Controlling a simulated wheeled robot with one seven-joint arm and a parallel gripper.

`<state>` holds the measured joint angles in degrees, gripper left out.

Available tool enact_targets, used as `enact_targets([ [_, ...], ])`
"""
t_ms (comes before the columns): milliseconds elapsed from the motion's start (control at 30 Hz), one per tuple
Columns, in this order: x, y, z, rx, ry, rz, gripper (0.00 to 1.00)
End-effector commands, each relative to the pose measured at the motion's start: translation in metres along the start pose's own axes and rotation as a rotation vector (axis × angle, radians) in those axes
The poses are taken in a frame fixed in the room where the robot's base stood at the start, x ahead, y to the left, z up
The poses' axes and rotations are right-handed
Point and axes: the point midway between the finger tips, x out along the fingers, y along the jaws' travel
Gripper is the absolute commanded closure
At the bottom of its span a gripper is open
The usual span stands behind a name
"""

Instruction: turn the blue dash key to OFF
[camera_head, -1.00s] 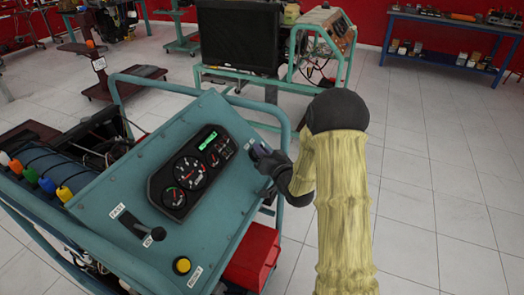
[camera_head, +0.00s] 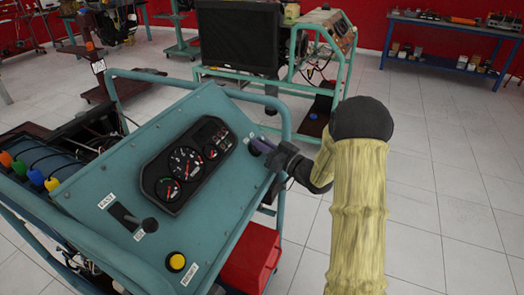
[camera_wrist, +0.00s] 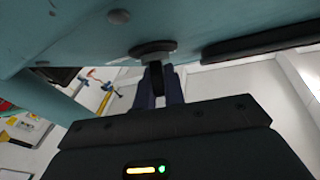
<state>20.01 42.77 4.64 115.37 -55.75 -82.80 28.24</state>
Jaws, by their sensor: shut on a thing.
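The teal dash panel (camera_head: 110,170) of the engine trainer stands tilted in front of me. My gripper (camera_head: 259,146) is at the panel's upper right, fingers pointing at its face. In the wrist view, the fingers (camera_wrist: 158,84) are closed on a narrow dark piece, the key (camera_wrist: 156,72), just below a round switch collar (camera_wrist: 152,48) on the panel. The fingers hide most of the key, and its blue colour and switch position cannot be made out.
The black gauge cluster (camera_head: 187,163) lies left of my gripper. A throttle lever (camera_head: 149,224) and yellow button (camera_head: 176,261) are lower on the panel. A red box (camera_head: 252,258) sits below its right side. Teal frame tubes (camera_head: 285,125) pass close by my gripper. Floor at right is clear.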

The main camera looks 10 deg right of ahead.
Motion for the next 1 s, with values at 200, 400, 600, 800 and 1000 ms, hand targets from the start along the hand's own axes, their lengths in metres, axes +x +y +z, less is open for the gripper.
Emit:
enact_targets([
  [200, -0.0014, 0.0029, 0.0019, -0.093, 0.0, -0.141, 1.0],
  [400, -0.0012, 0.0022, 0.0013, -0.148, -0.001, -0.231, 1.0],
  [600, -0.0009, 0.0017, 0.0007, -0.172, -0.002, -0.271, 1.0],
  [800, -0.0009, 0.0013, 0.0004, -0.176, -0.002, -0.278, 1.0],
  [1000, -0.0008, 0.0012, 0.0003, -0.176, -0.002, -0.278, 1.0],
])
